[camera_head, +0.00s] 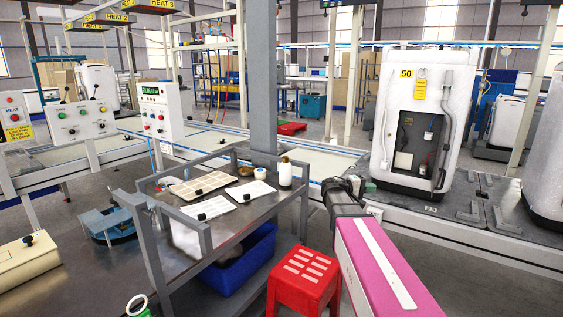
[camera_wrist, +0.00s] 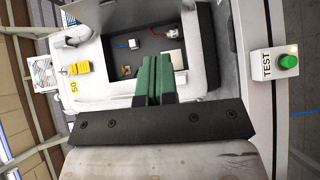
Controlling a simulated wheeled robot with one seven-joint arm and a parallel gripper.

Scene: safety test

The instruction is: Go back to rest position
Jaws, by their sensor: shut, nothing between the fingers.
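My gripper (camera_wrist: 156,62) shows in the wrist view with its two green fingers pressed together and nothing between them. The fingers point toward the open front of a white unit (camera_wrist: 88,86), which bears a yellow tag marked 50. They look apart from it, though the exact gap is unclear. In the head view my pink arm reaches from the lower right toward the conveyor, and its dark wrist end is near the foot of the same white unit (camera_head: 407,103).
A TEST box with a green button (camera_wrist: 288,61) is right of the gripper in the wrist view. A metal workbench (camera_head: 190,237) with trays and a bottle stands left of my arm. A red stool (camera_head: 303,279) is close beside the arm. Another white unit (camera_head: 548,165) stands at right.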

